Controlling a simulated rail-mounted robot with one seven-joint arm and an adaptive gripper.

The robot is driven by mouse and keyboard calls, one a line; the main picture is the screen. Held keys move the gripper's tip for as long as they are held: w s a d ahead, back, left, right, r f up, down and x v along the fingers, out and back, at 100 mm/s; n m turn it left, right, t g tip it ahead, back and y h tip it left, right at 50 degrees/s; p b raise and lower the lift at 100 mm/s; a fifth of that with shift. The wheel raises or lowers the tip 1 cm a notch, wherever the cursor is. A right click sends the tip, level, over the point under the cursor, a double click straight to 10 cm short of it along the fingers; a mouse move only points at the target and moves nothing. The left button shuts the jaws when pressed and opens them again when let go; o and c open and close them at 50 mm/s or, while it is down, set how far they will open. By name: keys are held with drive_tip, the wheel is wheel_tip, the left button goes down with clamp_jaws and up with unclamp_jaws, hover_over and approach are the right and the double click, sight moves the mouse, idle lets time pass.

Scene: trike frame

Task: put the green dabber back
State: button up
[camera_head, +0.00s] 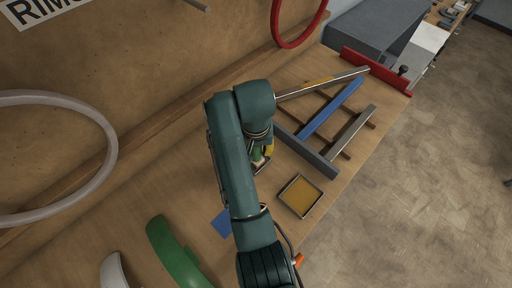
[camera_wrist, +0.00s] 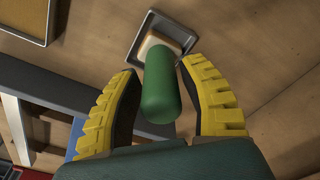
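The green dabber (camera_wrist: 160,85) has a round green handle and a pale block at its far end. In the wrist view the block sits in or just over a small metal tray (camera_wrist: 190,40); I cannot tell if it touches the tray floor. My gripper (camera_wrist: 160,68) has yellow-padded fingers on both sides of the handle, with narrow gaps showing, so it looks open around it. In the head view my arm partly hides the dabber (camera_head: 257,155), the small tray (camera_head: 264,170) and my gripper (camera_head: 264,152).
A square tray with an amber filling (camera_head: 300,195) lies close by, toward the table's right edge. A frame of blue and grey tubes (camera_head: 330,110) lies beyond. A green curved fender (camera_head: 175,255) and a blue sheet (camera_head: 221,222) lie on the near table (camera_head: 130,225).

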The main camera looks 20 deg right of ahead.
drive_tip(key=shift+s+a+r, duration=0.1)
drive_tip(key=shift+s+r, duration=0.05)
drive_tip(key=shift+r, duration=1.8)
drive_tip(key=shift+s+a+r, duration=0.1)
drive_tip(key=shift+s+r, duration=0.05)
drive_tip(key=shift+r, duration=1.75)
